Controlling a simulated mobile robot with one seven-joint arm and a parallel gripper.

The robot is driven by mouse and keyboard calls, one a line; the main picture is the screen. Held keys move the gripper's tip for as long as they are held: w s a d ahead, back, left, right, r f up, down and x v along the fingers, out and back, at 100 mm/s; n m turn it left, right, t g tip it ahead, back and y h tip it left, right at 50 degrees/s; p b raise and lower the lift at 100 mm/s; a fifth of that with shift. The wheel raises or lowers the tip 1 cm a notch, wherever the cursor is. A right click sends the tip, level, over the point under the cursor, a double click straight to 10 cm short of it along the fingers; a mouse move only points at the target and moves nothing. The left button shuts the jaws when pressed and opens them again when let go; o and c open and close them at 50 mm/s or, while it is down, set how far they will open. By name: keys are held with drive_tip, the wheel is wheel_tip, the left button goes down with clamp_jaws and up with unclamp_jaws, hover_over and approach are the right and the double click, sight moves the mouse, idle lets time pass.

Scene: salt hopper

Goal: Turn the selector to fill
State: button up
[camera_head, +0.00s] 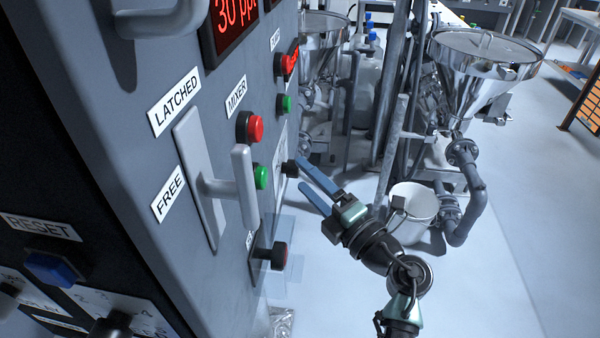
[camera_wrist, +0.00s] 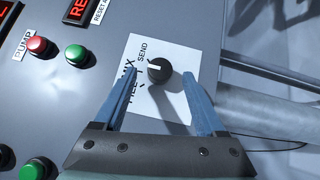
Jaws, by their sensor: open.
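The selector is a round black knob (camera_wrist: 160,72) on a white plate (camera_wrist: 152,45) marked SEND, MIX and FILL in the wrist view. Its white pointer line lies on the left of the knob and seems to face the MIX word, though I cannot be certain. The left finger partly covers the MIX and FILL words. My gripper (camera_wrist: 158,78) is open, with its blue fingertips on either side of the knob and visible gaps between. In the head view my gripper (camera_head: 304,173) is close in front of the knob (camera_head: 290,168), which juts from the grey panel.
Red and green buttons (camera_head: 256,128) sit left of the selector, and a large lever handle (camera_head: 243,186) juts out nearer. A steel hopper (camera_head: 485,62) and white bucket (camera_head: 412,203) stand to the right. Floor in front is clear.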

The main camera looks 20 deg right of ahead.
drive_tip(key=shift+x, duration=1.35)
clamp_jaws()
